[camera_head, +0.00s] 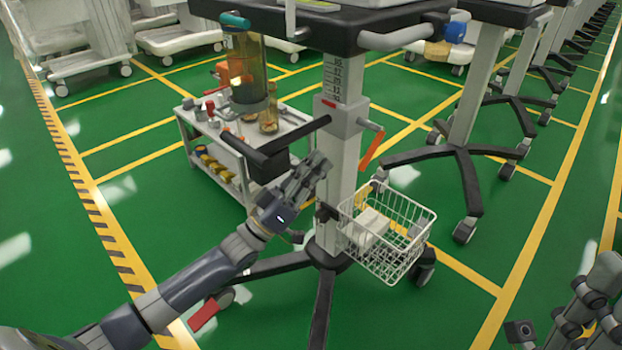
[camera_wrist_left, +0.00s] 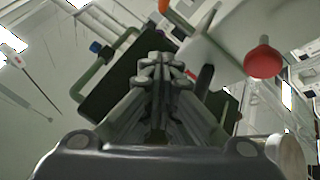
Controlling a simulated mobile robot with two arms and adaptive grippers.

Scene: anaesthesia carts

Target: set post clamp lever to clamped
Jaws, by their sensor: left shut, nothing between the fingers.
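The post clamp (camera_head: 340,120) is a grey collar around the light grey cart post (camera_head: 341,170). Its orange lever (camera_head: 372,149) is on the right side of the collar and slants down to the left. My left gripper (camera_head: 318,168) is shut and empty, just left of the post and below the collar, apart from the lever. Its closed fingers (camera_wrist_left: 158,66) also show in the left wrist view. A red knob (camera_wrist_left: 264,60) is to their right there; I cannot tell whether it belongs to the lever. My right gripper (camera_head: 588,312) is partly in view at the bottom right corner.
A white wire basket (camera_head: 387,238) hangs low on the post, right of my left gripper. A white trolley (camera_head: 215,150) stands behind. More carts stand at the right.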

